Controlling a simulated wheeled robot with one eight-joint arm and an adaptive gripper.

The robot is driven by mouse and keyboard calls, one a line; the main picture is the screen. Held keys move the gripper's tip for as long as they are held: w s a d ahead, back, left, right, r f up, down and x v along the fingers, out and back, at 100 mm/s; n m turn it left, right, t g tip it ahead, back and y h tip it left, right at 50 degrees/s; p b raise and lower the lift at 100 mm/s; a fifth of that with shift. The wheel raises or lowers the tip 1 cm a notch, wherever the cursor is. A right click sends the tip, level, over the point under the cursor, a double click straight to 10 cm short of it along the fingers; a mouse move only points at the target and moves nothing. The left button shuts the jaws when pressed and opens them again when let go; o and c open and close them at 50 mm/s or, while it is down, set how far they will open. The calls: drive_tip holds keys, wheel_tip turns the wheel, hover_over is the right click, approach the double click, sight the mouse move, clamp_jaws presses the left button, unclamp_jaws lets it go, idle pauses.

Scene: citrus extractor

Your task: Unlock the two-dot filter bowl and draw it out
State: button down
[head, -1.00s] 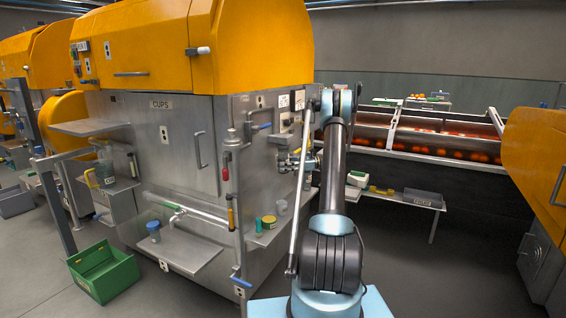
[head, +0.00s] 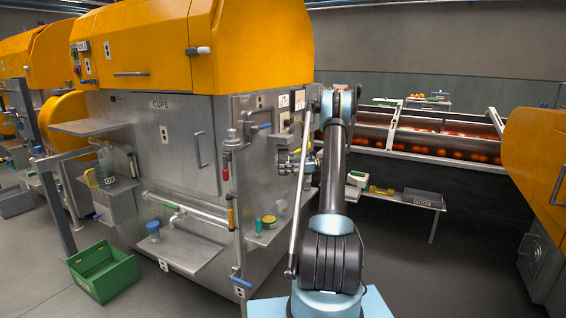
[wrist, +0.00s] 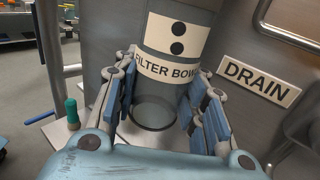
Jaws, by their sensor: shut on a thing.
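In the wrist view the filter bowl (wrist: 155,114) is a cylinder with a clear lower part. In the head view my gripper (head: 291,162) is at the machine's right-hand face, and the bowl cannot be made out clearly there.
A "DRAIN" plate (wrist: 259,82) and a bent metal handle (wrist: 292,22) are right of the bowl. A green bottle (wrist: 72,112) stands on the shelf at left; in the head view a yellow-lidded jar (head: 269,222) is beside it. A vertical pipe (head: 231,190) stands left of my arm.

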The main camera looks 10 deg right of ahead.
sight(284, 175)
drive_tip(key=shift+f, duration=2.4)
drive_tip(key=shift+s, duration=0.1)
